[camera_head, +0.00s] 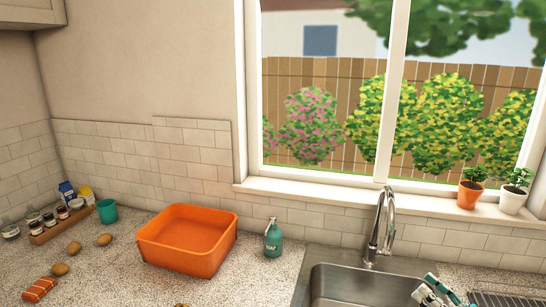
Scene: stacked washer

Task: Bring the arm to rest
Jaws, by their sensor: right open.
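My right gripper (433,291) shows at the bottom right edge, over the right part of the steel sink (345,283). It is white, teal and black, and only a small part of it is in the picture. It is open, and no object shows between its fingers. The rest of its arm is out of the picture. My left gripper and left arm are not in view.
An orange bin (187,250) and a teal bottle (273,238) stand on the counter left of the sink. A tall faucet (381,225) rises behind the basin. Two potted plants, in orange (470,195) and white (512,200) pots, stand on the windowsill.

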